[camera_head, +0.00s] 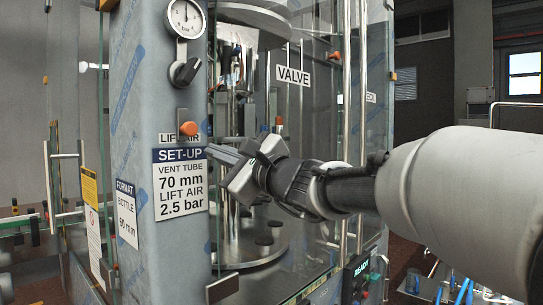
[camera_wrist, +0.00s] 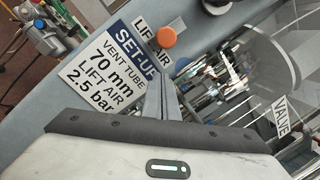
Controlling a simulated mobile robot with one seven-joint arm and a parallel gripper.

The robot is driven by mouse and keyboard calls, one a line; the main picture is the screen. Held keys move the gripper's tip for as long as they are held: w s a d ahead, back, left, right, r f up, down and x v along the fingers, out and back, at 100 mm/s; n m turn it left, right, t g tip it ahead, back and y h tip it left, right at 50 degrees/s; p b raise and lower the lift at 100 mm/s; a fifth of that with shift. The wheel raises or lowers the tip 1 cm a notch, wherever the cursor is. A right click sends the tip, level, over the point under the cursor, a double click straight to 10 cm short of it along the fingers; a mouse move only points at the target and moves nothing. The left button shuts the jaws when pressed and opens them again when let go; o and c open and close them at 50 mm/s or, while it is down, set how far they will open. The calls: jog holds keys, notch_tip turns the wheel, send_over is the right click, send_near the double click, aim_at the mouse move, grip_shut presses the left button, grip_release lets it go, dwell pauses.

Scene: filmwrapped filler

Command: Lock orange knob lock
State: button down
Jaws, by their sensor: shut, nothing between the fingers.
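The orange knob (camera_head: 188,129) sits on a small plate on the grey pillar, just above the "LIFT AIR" label. In the wrist view the orange knob (camera_wrist: 166,37) lies just beyond my fingertips. My gripper (camera_head: 210,149) is shut and empty, its fingers pointing left at the pillar. The fingertips appear a little below and right of the knob, in front of the right edge of the "SET-UP" sign. In the wrist view my gripper (camera_wrist: 153,72) shows both fingers together. They appear apart from the knob, but the exact gap is hard to tell.
A black knob (camera_head: 185,72) sits below a pressure gauge (camera_head: 186,18) higher on the pillar. The "SET-UP" sign (camera_head: 181,180) is under the orange knob. A glass-panelled machine with a "VALVE" sign (camera_head: 292,77) stands behind and right of my gripper.

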aim_at(186, 124)
jog(key=shift+s+a+r, duration=0.4)
jog(key=shift+s+r, duration=0.05)
jog(key=shift+r, duration=0.15)
jog(key=shift+s+a+r, duration=0.4)
jog(key=shift+s+r, duration=0.05)
jog(key=shift+r, duration=0.15)
jog(key=shift+r+p, duration=0.1)
jog(key=shift+p, duration=0.2)
notch_tip(186, 124, up, 3)
jog(key=shift+f+p, duration=0.15)
jog(key=shift+p, duration=0.25)
